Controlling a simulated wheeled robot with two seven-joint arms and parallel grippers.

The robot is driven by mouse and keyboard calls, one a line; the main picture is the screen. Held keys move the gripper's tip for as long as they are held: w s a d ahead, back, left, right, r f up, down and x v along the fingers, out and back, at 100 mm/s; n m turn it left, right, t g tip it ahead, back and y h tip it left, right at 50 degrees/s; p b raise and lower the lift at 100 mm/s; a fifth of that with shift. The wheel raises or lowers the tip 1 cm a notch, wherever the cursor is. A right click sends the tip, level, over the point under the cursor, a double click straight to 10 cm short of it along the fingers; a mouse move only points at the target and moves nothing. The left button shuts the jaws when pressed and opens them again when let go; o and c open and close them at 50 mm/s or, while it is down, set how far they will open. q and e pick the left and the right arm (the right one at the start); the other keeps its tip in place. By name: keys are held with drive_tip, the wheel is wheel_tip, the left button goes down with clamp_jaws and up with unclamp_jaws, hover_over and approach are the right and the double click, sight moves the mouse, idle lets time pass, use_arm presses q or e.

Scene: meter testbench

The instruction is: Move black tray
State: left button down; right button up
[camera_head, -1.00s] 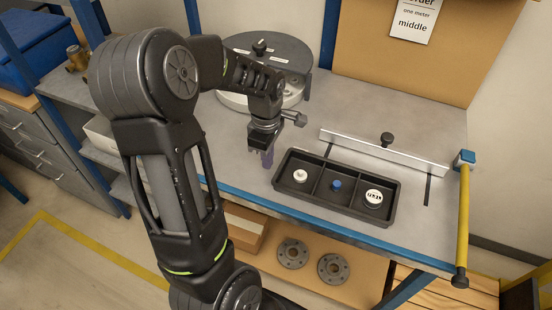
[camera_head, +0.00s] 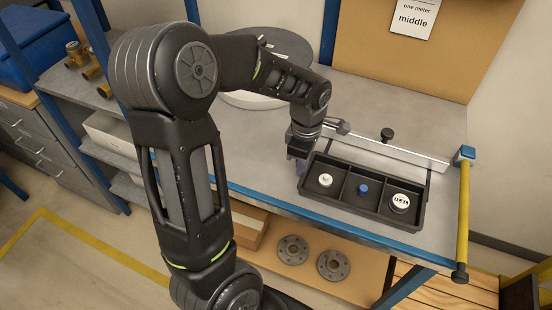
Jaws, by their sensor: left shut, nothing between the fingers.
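The black tray (camera_head: 378,214) lies on the grey workbench (camera_head: 251,151). It has three compartments in a row. A white round piece (camera_head: 325,180) is in the left one, a blue piece (camera_head: 362,189) in the middle one, and a white-topped piece with dark print (camera_head: 400,202) in the right one. My left gripper (camera_head: 298,172) points down at the tray's left end, shut and empty. It looks to be against or right beside the tray's left wall; the exact contact is partly hidden. My right gripper is not in view.
A metal rail (camera_head: 405,154) with a black knob (camera_head: 387,134) runs behind the tray. A yellow bar (camera_head: 463,220) stands at the bench's right end. A round grey-lidded device (camera_head: 285,45) is at the back, partly behind my arm. Flanges (camera_head: 333,265) lie on the shelf below.

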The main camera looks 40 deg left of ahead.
sight(328, 181)
use_arm(q)
drive_tip(key=d, duration=0.2)
drive_tip(key=w+d, duration=0.1)
drive_tip(key=d, duration=0.1)
drive_tip(key=w+d+b, duration=0.1)
drive_tip(key=d, duration=0.2)
drive_tip(key=shift+w, duration=0.2)
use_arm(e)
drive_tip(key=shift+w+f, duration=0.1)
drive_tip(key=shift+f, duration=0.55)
use_arm(q)
drive_tip(key=shift+a, duration=0.1)
